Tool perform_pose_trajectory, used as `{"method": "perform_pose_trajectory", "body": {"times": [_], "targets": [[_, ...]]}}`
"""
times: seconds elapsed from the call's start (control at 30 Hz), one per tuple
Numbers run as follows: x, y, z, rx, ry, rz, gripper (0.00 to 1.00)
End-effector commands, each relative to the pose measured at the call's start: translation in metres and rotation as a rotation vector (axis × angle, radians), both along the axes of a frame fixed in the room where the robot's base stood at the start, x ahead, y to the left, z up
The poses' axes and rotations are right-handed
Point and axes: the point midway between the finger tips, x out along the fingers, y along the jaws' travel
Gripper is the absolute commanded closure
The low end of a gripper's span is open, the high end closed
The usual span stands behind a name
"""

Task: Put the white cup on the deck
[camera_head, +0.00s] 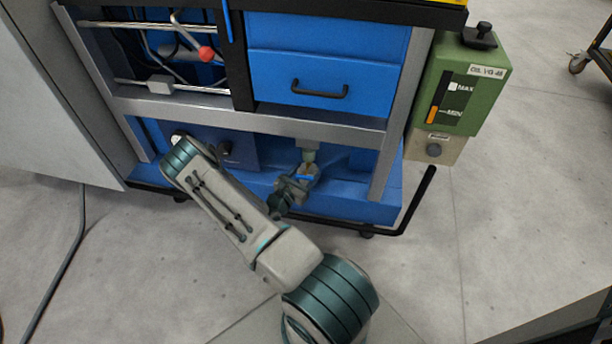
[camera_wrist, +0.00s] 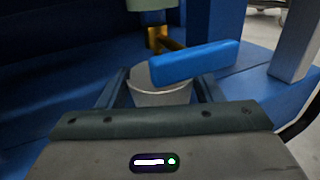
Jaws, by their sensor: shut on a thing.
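The white cup (camera_wrist: 160,97) is between the two fingers of my gripper (camera_wrist: 160,84) in the wrist view, and the gripper is shut on it. The cup looks upright, with its rim partly hidden behind a blue lever. In the head view my gripper (camera_head: 297,186) is low at the front of the cart, and the cup is too small and covered to make out clearly. The deck (camera_head: 352,207) is the blue bottom shelf of the cart; it also shows in the wrist view (camera_wrist: 258,92). I cannot tell whether the cup touches it.
A brass valve (camera_wrist: 157,38) with a blue lever (camera_wrist: 195,62) hangs just above and in front of the cup. A grey post (camera_wrist: 296,40) stands at the right. A blue drawer (camera_head: 320,82) is above, and a green oil box (camera_head: 468,85) hangs at the right.

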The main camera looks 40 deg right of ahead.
Motion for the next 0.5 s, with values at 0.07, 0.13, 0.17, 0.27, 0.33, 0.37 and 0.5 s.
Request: {"method": "perform_pose_trajectory", "body": {"times": [0.07, 0.13, 0.17, 0.27, 0.33, 0.37, 0.5], "targets": [[0.0021, -0.0062, -0.0071, 0.0, -0.001, 0.0, 0.66], [0.0019, -0.0053, -0.0082, 0.0, -0.001, 0.0, 0.66], [0.0019, -0.0052, -0.0076, 0.0, -0.001, 0.0, 0.66], [0.0019, -0.0051, -0.006, 0.0, 0.0, 0.001, 0.66], [0.0018, -0.005, -0.0059, 0.0, 0.0, 0.001, 0.66], [0.0018, -0.005, -0.0061, 0.0, 0.0, 0.001, 0.66], [0.0019, -0.0049, -0.0097, 0.0, 0.0, 0.001, 0.38]]}}
